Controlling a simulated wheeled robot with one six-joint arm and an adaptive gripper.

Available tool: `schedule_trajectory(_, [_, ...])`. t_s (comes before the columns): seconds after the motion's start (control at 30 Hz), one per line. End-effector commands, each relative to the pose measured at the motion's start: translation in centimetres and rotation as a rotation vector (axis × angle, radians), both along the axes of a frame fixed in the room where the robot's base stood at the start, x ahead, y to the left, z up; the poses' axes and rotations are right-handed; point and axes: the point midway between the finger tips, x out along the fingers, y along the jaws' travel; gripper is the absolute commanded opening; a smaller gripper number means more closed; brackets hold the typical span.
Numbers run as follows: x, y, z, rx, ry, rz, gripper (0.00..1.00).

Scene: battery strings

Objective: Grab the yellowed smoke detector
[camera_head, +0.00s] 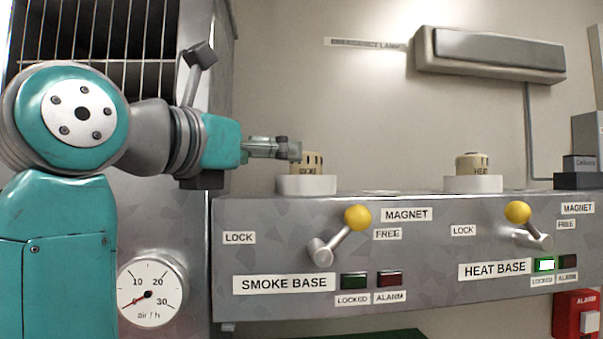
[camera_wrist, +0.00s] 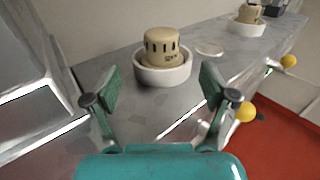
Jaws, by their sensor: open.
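The yellowed smoke detector (camera_head: 313,165) sits in a white round base on the left part of the grey metal bench. In the wrist view the yellowed smoke detector (camera_wrist: 162,47) stands upright with dark slots, in its white base (camera_wrist: 165,76). My gripper (camera_head: 293,149) reaches in from the left at about the detector's height. In the wrist view my gripper (camera_wrist: 153,88) is open, its fingers apart, with the detector ahead between them and not touched. The gripper hides part of the detector in the head view.
A similar heat detector (camera_head: 472,166) sits in a white base to the right. The smoke base lever (camera_head: 357,218) and heat base lever (camera_head: 518,212) have yellow knobs on the bench front. A flat pale disc (camera_wrist: 209,50) lies between the bases. An emergency lamp (camera_head: 490,56) hangs above.

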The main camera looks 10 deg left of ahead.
Motion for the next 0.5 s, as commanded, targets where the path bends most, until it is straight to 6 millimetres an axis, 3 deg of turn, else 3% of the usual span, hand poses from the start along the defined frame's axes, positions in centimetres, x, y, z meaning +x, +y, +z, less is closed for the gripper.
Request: schedule_trajectory(0.5, [5.1,-2.2,0.0,-0.001,0.0,-0.001,0.84])
